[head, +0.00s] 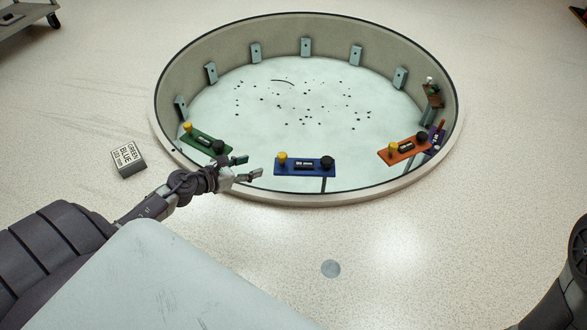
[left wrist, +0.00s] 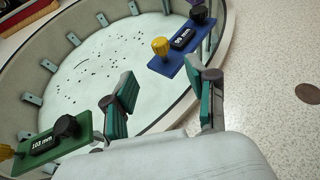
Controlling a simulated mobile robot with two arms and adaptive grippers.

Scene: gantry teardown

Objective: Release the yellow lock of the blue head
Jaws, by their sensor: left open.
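The blue head (head: 305,168) is a blue plate at the near rim of the round pit. Its yellow lock (head: 282,158) is a knob on the left end, with a black knob (head: 327,163) on the right end and a dark label between. In the left wrist view the blue head (left wrist: 181,48) is at upper right, with its yellow lock (left wrist: 160,46) nearest my fingers. My left gripper (head: 250,168) is open and empty, left of the blue head and apart from it. Its fingers also show in the left wrist view (left wrist: 165,105). My right gripper is out of view.
A green head (head: 205,140) lies left of my left gripper, and an orange head (head: 403,150) and a purple part (head: 435,139) are at the right rim. A printed block (head: 128,158) sits on the floor at left. The raised pit rim (head: 300,197) runs close below the blue head.

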